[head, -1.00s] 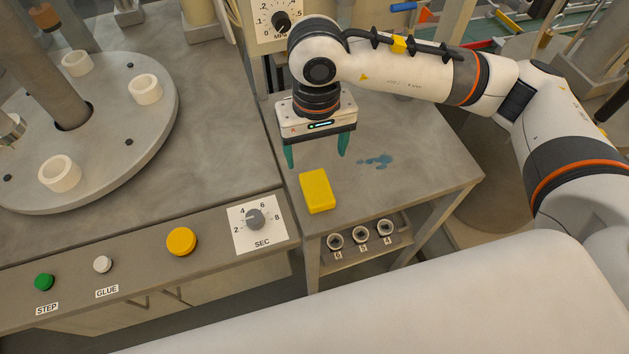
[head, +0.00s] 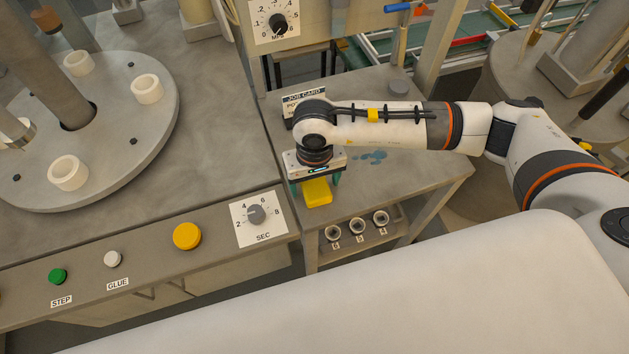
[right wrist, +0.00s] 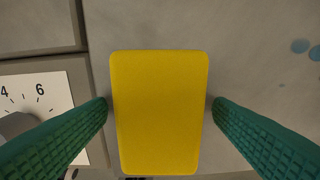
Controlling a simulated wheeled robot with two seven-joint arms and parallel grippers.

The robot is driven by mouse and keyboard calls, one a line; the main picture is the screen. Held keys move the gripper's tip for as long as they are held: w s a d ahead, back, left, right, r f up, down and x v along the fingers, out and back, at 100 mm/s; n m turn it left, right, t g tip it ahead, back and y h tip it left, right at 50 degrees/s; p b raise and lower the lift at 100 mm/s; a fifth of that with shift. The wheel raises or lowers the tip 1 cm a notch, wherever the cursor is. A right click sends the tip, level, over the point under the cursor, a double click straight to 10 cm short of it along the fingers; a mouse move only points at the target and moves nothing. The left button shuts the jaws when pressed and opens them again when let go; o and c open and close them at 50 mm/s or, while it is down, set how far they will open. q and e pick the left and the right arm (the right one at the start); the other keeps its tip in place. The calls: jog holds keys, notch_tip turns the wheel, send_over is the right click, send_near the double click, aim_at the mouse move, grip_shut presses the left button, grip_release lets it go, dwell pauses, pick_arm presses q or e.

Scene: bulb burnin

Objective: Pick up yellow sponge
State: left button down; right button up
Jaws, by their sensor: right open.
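The yellow sponge (head: 318,193) lies on the small grey side table (head: 420,190), near its front left corner. In the right wrist view the sponge (right wrist: 160,112) fills the middle, its long side running up the picture. My right gripper (head: 316,184) is directly over the sponge and pointing down. Its two green fingers (right wrist: 160,112) are open, one on each side of the sponge, with a narrow gap at each side. The gripper body hides the sponge's far part in the head view. My left gripper is not in view.
A blue spill (head: 371,156) is on the table to the right. A job card (head: 304,98) stands behind my arm. The control panel with a SEC dial (head: 256,214) and a yellow button (head: 187,236) is close on the left. Several sockets (head: 358,229) sit below the table's front edge.

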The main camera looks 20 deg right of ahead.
aim_at(315, 182)
jog(key=c, duration=1)
jog(key=shift+r, duration=0.1)
notch_tip(315, 182, up, 10)
jog(key=shift+f+b, duration=0.1)
jog(key=shift+b, duration=1.05)
